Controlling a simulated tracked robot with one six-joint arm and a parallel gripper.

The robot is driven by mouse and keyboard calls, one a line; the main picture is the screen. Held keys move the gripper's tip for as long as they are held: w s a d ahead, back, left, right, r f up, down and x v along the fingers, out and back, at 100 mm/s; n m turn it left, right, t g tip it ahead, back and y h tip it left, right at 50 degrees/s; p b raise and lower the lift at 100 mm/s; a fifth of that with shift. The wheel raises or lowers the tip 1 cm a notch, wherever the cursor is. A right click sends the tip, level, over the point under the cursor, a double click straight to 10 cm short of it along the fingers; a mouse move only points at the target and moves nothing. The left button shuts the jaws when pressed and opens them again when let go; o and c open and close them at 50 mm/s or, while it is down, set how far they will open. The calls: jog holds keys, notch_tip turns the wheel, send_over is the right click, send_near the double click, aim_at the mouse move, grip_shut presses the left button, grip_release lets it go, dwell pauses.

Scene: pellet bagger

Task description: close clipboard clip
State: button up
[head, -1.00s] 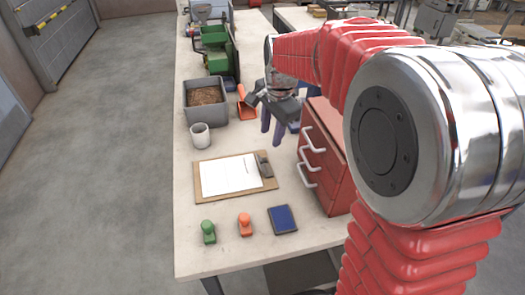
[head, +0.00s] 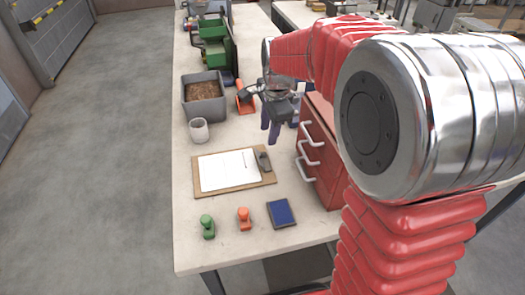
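The brown clipboard (head: 233,183) lies flat on the bench with white paper and a pen on it. Its dark clip (head: 263,161) is at the right end of the board. The clip is small here, and I cannot tell whether it is raised or down. My gripper (head: 269,137) hangs behind the clip, towards the far side of the board, and apart from it. Its purple fingers point down with nothing visible between them. They look close together, but I cannot tell if they are shut.
A red drawer cabinet (head: 318,160) with pale handles stands just right of the clipboard. A white cup (head: 199,131), grey bin (head: 204,112) and orange scoop (head: 244,100) are behind. A green stamp (head: 207,227), orange stamp (head: 243,218) and blue pad (head: 281,213) are in front.

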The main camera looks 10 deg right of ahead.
aim_at(265, 154)
jog(key=x, duration=1.1)
jog(key=shift+c, duration=0.5)
